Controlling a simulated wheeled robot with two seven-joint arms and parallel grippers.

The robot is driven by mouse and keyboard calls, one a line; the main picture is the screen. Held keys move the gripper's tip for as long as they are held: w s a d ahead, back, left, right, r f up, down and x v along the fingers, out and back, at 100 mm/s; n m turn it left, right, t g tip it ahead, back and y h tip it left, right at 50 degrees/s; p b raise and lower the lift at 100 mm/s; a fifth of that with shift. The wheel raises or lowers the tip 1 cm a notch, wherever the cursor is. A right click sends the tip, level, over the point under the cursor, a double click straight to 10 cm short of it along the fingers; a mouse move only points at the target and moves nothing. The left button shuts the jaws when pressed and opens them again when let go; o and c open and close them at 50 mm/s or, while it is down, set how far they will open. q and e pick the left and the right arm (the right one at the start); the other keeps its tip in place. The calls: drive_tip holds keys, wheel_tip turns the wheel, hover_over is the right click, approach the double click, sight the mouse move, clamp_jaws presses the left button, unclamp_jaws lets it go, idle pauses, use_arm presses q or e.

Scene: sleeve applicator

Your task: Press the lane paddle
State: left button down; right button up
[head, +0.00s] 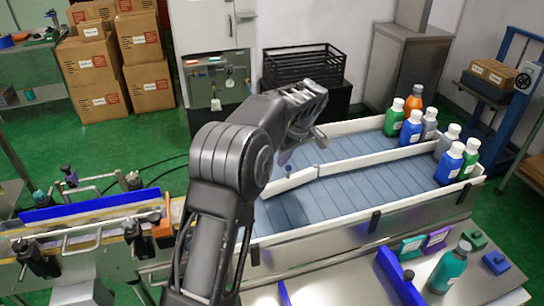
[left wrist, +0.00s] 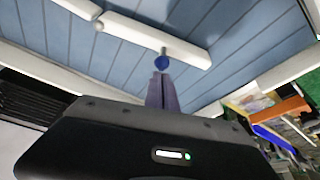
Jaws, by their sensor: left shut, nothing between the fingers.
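The lane paddle is a short white bar (head: 291,181) at the left end of the conveyor's middle divider, set at an angle to it. A blue round knob (head: 287,169) shows at the paddle. In the left wrist view the paddle (left wrist: 150,34) carries the blue knob (left wrist: 161,63) on a short stub. My left gripper (head: 284,157) points down just above the knob, fingers shut and empty. In the left wrist view its fingertips (left wrist: 162,76) line up right by the knob; I cannot tell whether they touch. My right gripper is not in view.
The blue slatted conveyor (head: 375,185) has white side rails and a fixed middle divider (head: 385,156). Several bottles (head: 449,160) stand at its right end. A teal bottle (head: 449,268) stands on the front table. A black crate (head: 303,66) sits behind the conveyor.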

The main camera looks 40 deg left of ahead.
use_arm(q)
drive_tip(key=shift+s+d+b, duration=0.5)
drive_tip(key=shift+d+b, duration=0.1)
drive_tip(key=shift+d, duration=0.3)
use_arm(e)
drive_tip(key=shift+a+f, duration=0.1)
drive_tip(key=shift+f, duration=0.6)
use_arm(q)
drive_tip(key=shift+d, duration=0.1)
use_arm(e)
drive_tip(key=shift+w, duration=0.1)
use_arm(q)
drive_tip(key=shift+a+r, duration=0.15)
drive_tip(key=shift+a, duration=0.4)
wheel_tip(320, 180, up, 10)
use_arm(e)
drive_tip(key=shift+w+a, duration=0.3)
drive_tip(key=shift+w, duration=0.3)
use_arm(q)
drive_tip(key=shift+d, duration=0.1)
